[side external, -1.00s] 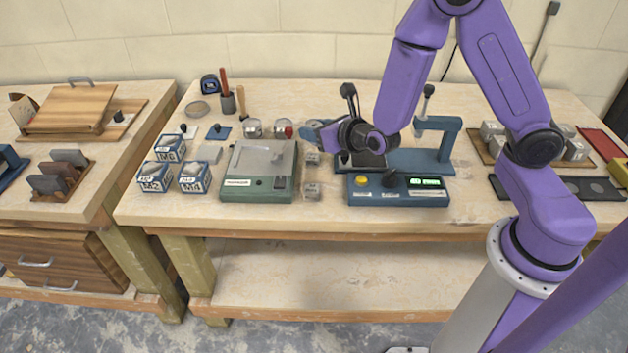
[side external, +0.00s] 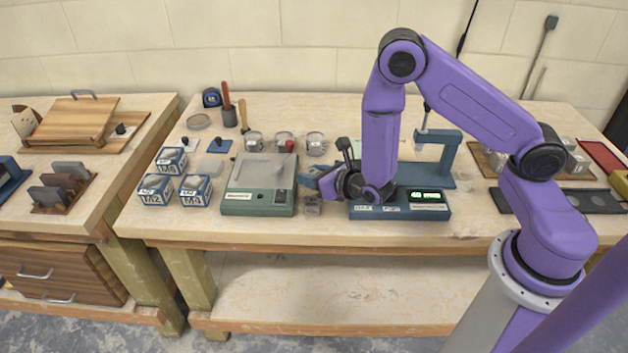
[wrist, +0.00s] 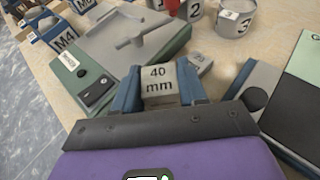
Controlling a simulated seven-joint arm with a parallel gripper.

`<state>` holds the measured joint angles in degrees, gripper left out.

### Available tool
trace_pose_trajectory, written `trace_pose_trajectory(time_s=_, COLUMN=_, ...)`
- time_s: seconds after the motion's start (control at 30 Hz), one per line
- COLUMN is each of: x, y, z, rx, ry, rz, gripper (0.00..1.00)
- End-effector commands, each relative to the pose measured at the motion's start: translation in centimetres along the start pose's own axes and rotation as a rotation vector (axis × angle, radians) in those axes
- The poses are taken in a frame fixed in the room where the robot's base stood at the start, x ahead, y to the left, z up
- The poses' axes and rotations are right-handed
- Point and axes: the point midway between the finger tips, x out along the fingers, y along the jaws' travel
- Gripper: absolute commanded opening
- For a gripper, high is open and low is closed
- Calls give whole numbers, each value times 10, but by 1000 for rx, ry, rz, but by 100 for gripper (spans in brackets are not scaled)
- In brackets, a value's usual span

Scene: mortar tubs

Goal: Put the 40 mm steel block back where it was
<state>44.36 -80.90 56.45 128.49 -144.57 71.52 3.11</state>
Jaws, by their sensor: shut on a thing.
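The steel block (wrist: 157,76) marked "40 mm" is between the two blue fingers of my gripper (wrist: 160,90) in the wrist view. The fingers are shut on its sides. In the side view the block (side external: 312,207) shows just below my gripper (side external: 316,186), right of the green box. I cannot tell whether its base touches the bench. A second grey block (wrist: 199,62) lies just beyond it in the wrist view; in the side view my gripper seems to hide it.
The green box (side external: 257,198) stands close on the left. The blue unit with a lit "40 mm" display (side external: 428,196) stands close on the right. Numbered tins (side external: 284,142) are behind. Bare bench (side external: 300,229) lies in front.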

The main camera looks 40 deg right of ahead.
Motion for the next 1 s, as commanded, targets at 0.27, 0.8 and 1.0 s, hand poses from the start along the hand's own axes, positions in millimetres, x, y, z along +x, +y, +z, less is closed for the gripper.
trace_pose_trajectory(time_s=0.27, x=6, y=0, z=-14, rx=2, ry=-5, rz=1, gripper=0)
trace_pose_trajectory(time_s=0.8, x=9, y=0, z=-22, rx=1, ry=-3, rz=1, gripper=0)
trace_pose_trajectory(time_s=1.0, x=11, y=0, z=-26, rx=0, ry=-2, rz=1, gripper=0)
